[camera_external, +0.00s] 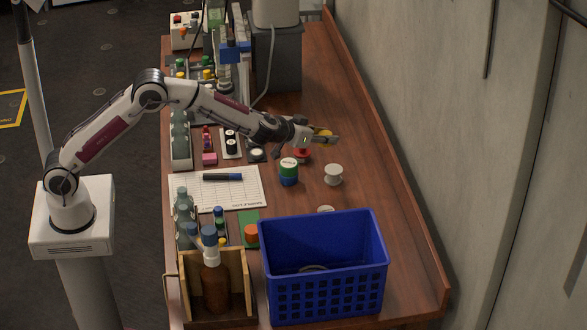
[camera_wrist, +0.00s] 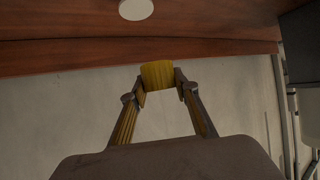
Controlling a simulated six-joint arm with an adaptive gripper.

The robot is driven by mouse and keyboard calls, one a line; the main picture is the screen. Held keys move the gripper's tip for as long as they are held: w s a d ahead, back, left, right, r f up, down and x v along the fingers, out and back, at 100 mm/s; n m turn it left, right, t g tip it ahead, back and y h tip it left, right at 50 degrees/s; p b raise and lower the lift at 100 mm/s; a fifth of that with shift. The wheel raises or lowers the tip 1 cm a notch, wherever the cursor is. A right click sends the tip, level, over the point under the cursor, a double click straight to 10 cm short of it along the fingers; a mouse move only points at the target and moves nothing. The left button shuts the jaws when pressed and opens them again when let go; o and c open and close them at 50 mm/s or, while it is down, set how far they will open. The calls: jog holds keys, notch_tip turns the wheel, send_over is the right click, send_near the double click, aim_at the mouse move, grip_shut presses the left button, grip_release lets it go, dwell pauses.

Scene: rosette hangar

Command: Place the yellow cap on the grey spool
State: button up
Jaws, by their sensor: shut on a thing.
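My gripper (camera_external: 327,137) is shut on the yellow cap (camera_external: 320,131) and holds it above the table's right half. In the wrist view the yellow cap (camera_wrist: 158,75) sits between the fingertips of my gripper (camera_wrist: 160,86). A pale grey-white, spool-shaped piece (camera_external: 333,174) stands upright on the table, nearer the camera than my gripper and apart from it; it looks like the grey spool. A pale round disc (camera_wrist: 136,9) shows at the top edge of the wrist view; I cannot tell which object it is.
A raised wooden edge (camera_external: 390,150) runs along the wall. Table right of the spool is clear.

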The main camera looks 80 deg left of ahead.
jog(key=shift+w+a+f+n+g+y, duration=0.1)
jog(key=shift+w+a+n+g+y, duration=0.15)
jog(key=shift+w, duration=0.2)
jog(key=shift+w+f+n+g+y, duration=0.1)
jog(key=shift+w+n+g+y, duration=0.05)
jog(key=shift+w+n+y, duration=0.25)
jog(key=shift+w+a, duration=0.1)
jog(key=shift+w, duration=0.3)
jog(key=shift+w+d+r, duration=0.25)
jog(key=shift+d+r, duration=0.05)
jog(key=shift+d, duration=0.1)
jog(key=shift+d+m+h, duration=0.1)
jog(key=shift+m+h, duration=0.15)
send_over(333, 169)
jog(key=shift+f, duration=3.1)
jog(key=shift+f, duration=0.1)
jog(key=shift+f, duration=1.8)
